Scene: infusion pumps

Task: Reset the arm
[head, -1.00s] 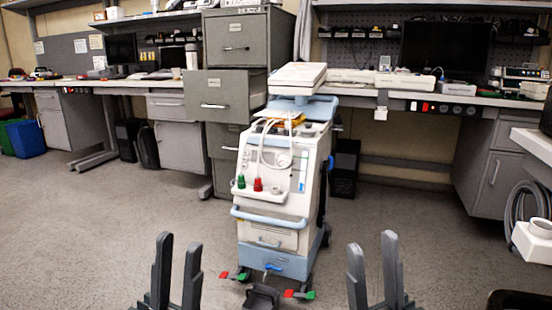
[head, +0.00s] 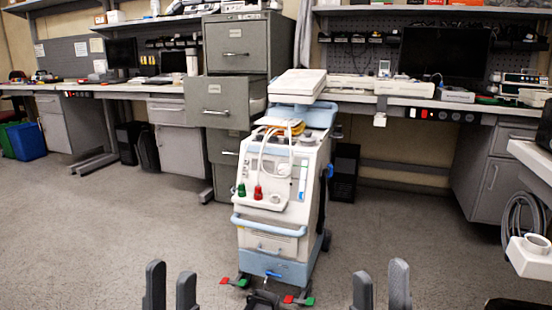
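My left gripper (head: 171,287) is at the bottom of the head view, left of the middle. Its two dark grey fingers point up with a gap between them, and nothing is between them. My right gripper (head: 381,288) is at the bottom right of the middle, also with its fingers apart and empty. Only the finger ends show; the rest of both arms is below the picture edge. Both grippers are apart from the wheeled medical cart (head: 270,245), which stands between and beyond them.
A grey filing cabinet (head: 222,148) with a drawer pulled out stands behind the cart. Workbenches with equipment line the back wall. A white machine with a hose (head: 528,256) is at the right edge. The floor (head: 110,225) at left is clear.

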